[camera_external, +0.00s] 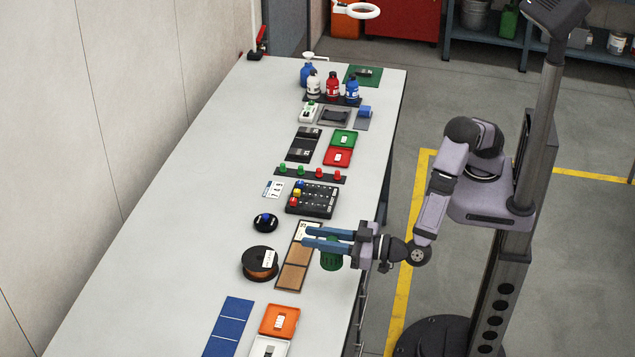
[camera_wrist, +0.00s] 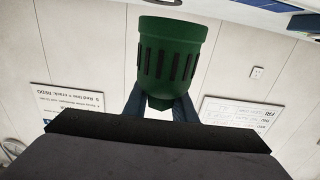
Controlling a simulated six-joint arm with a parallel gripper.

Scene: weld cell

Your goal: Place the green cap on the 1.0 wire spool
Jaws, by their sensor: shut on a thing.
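My gripper (camera_external: 325,241) is shut on the green cap (camera_external: 331,260). The cap is a ribbed dark green cylinder that hangs partly below the blue fingers. In the wrist view the green cap (camera_wrist: 170,58) fills the upper middle, with the blue fingers on either side of its narrow end. A wire spool (camera_external: 260,264) with a black rim, copper-coloured wire and a white label lies on the table, left of and apart from the gripper. Its label is too small to read. It is not visible in the wrist view.
A board with brown squares (camera_external: 294,277) lies under and beside the gripper. A round black piece with a blue knob (camera_external: 265,223) sits behind the spool. A blue panel (camera_external: 228,329) and an orange tray (camera_external: 280,321) lie in front. The table's left side is clear.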

